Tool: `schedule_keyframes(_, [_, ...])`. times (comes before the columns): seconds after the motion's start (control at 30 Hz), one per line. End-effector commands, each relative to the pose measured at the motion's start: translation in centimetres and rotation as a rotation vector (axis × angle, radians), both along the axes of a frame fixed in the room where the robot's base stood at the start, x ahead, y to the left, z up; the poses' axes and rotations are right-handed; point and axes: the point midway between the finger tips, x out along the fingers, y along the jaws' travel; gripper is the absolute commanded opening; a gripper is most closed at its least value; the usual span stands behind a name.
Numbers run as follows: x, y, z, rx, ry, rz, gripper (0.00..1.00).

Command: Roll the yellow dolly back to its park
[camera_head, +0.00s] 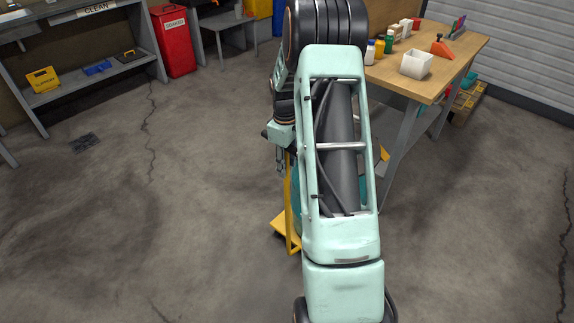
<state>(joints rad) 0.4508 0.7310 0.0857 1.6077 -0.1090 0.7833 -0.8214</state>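The yellow dolly (283,226) stands on the concrete floor near the middle of the view, mostly hidden behind my own arm. Its flat yellow foot and a thin upright bar show to the left of the arm. A strip of something teal (297,210) shows beside the bar, apparently on the dolly; most of it is hidden. My gripper (280,165) points down beside the top of the yellow bar. I cannot tell whether its fingers touch the bar or are shut on it. No marked park for the dolly is clearly visible.
A wooden workbench (459,62) with bottles and a white bin (416,64) stands at the right, its legs close to the dolly. A red cabinet (173,41) and shelves line the back left. A floor drain (85,142) lies left. The left and front floor is clear.

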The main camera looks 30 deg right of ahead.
Motion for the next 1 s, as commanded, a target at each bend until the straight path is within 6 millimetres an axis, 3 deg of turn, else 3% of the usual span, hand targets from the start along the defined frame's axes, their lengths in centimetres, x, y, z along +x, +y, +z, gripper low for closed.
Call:
schedule_keyframes(0.5, [-0.1, 0.1, 9.8, -0.003, -0.004, -0.001, 0.33])
schedule_keyframes(0.7, [-0.1, 0.2, 11.4, -0.002, -0.002, -0.001, 0.33])
schedule_keyframes(1.0, [-0.1, 0.2, 11.5, -0.002, -0.002, -0.001, 0.33])
